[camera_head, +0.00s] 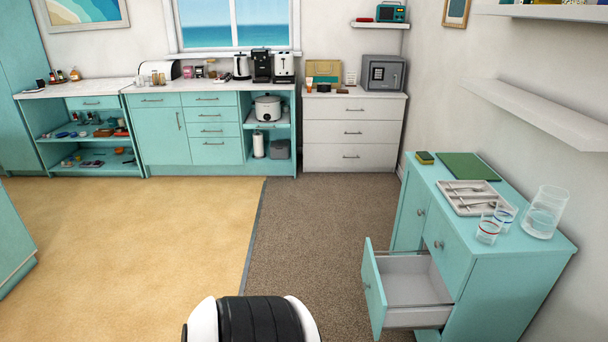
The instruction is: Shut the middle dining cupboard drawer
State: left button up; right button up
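The teal dining cupboard (525,265) stands against the right wall. One of its drawers (374,290) is pulled far out to the left, and its white inside looks empty. A drawer front with a round knob (447,246) above it is shut. A teal part (427,335) shows under the open drawer at the bottom edge, mostly cut off. A cupboard door (411,215) to the left of the drawers is shut. Neither of my grippers is in view.
A cutlery tray (452,202), two glasses (488,230), a glass jug (545,212) and a green board (468,166) are on the cupboard top. Brown carpet (305,235) left of the drawer is clear. A wall shelf (535,112) juts out above.

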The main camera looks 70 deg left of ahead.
aim_at(405, 293)
jog(key=u, duration=0.5)
jog(key=i+l+u, duration=0.1)
jog(key=u, duration=0.85)
jog(key=l+u, duration=0.15)
jog(key=u, duration=0.35)
jog(key=i+l, duration=0.05)
